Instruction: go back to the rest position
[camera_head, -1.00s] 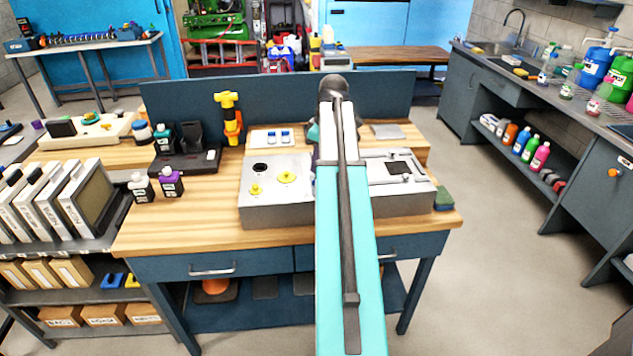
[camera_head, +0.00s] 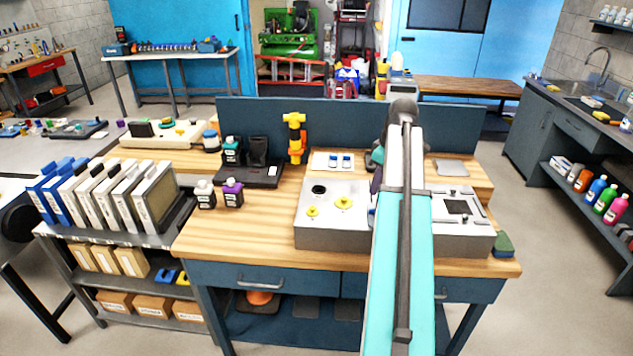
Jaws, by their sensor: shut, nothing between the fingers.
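My teal and white arm (camera_head: 404,230) reaches from the bottom of the picture over the right half of the wooden workbench (camera_head: 245,235). Its dark elbow joint (camera_head: 403,110) is at the top, in front of the bench's blue back panel. My gripper is hidden behind the arm, so I cannot see its fingers. A small dark and purple part shows just left of the arm, above the bench; I cannot tell what it is.
A grey box with yellow knobs (camera_head: 330,235) stands left of the arm, and a grey fixture (camera_head: 465,238) stands right of it. Bottles (camera_head: 232,193), a black holder (camera_head: 258,152) and an orange-yellow tool (camera_head: 295,138) stand further left. A rack of filter panels (camera_head: 150,195) adjoins the bench.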

